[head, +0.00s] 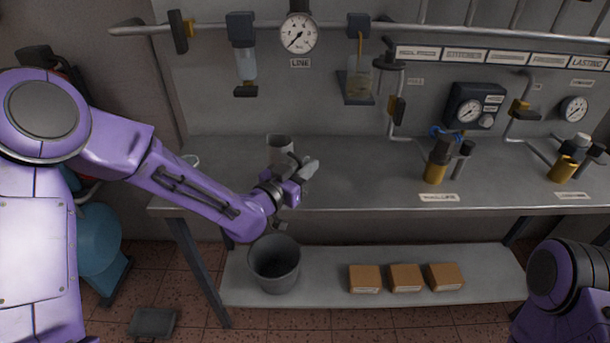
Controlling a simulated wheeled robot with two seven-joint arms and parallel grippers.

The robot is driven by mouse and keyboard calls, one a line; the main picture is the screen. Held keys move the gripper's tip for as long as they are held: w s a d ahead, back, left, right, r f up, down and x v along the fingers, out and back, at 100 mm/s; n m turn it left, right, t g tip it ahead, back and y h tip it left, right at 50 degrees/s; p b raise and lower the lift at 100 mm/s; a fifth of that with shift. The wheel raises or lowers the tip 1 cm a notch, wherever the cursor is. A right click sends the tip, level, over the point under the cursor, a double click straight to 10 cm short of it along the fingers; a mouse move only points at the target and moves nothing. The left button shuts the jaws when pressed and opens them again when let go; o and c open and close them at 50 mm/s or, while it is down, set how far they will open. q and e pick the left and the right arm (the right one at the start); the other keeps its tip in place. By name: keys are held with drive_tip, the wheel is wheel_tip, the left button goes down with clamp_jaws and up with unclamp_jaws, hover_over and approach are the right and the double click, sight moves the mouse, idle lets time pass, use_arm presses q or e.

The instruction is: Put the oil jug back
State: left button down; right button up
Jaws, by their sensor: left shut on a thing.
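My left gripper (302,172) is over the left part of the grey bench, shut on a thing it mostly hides. My right gripper is not in view; only part of my right arm shows at the lower right.
A grey bucket (275,265) and several small brown boxes (405,278) stand on the lower shelf. Black and yellow fittings (436,165) stand on the bench's right half. Pipes, a gauge (299,34) and an oil cup (359,80) hang on the back wall. The bench middle is clear.

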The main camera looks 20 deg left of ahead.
use_arm(q)
wheel_tip(320, 180, down, 3)
drive_tip(key=shift+r, duration=0.15)
drive_tip(key=shift+s, duration=0.1)
drive_tip(key=c, duration=1.1)
unclamp_jaws()
